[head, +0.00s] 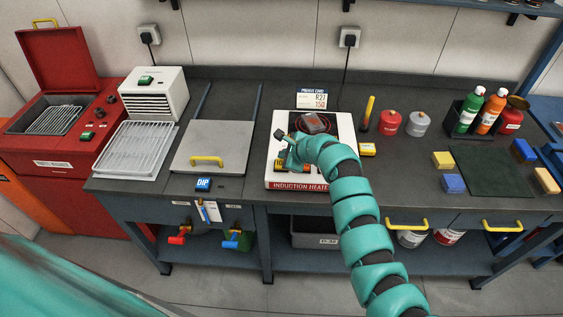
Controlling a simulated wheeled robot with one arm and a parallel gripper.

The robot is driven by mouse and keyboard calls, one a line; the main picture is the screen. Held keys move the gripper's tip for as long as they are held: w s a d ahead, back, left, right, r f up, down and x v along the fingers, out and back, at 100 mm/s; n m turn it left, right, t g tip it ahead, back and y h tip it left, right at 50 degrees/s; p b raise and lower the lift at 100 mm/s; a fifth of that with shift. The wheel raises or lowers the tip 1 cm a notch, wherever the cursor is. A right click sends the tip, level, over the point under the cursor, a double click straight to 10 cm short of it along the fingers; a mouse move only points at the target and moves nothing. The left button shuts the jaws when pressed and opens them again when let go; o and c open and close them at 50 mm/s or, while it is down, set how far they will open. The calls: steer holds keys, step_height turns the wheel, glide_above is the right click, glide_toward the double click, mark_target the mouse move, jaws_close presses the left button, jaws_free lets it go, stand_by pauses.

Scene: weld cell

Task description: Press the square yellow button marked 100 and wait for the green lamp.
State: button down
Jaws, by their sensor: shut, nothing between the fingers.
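The white induction heater (335,128) stands on the bench, with a red front strip lettered INDUCTION HEAT. Yellow-orange patches (281,168) show on the front panel, partly behind my arm. I cannot read a 100 on them or tell which is the square button. No lit green lamp can be made out. My gripper (281,136) is shut and empty, over the heater's left side. I cannot tell whether it touches anything.
A card (311,99) behind the heater reads R27 and 150. A grey lidded plate (214,140) with a yellow handle lies to the left.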

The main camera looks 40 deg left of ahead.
steer(key=shift+r+p, duration=1.05)
steer(key=shift+r, duration=1.1)
steer(key=shift+f, duration=0.1)
